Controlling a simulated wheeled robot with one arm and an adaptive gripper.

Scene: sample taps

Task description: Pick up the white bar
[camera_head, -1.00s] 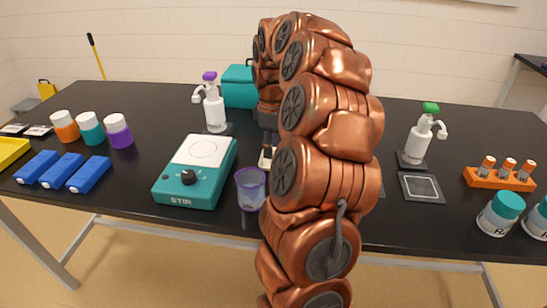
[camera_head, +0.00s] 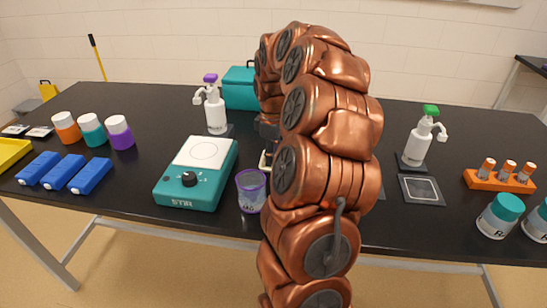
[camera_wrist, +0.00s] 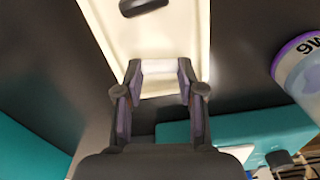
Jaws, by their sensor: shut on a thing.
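The white bar (camera_wrist: 158,66) is a short, pale piece between the fingertips in the wrist view. My gripper (camera_wrist: 160,72) is shut on it, with one finger at each end. Behind the bar in that view is a long cream panel-like thing (camera_wrist: 170,32) with a dark rounded part (camera_wrist: 141,6) at its top. I cannot tell how far the bar is above it. In the head view my own copper arm hides most of the gripper and the bar; only a sliver of the cream thing (camera_head: 264,160) shows beside the arm.
A clear purple-rimmed cup (camera_head: 251,191) stands close by, also in the wrist view (camera_wrist: 300,62). A teal stirrer (camera_head: 197,175) is left of it. A purple-topped pump bottle (camera_head: 215,112) and teal box (camera_head: 240,90) stand behind.

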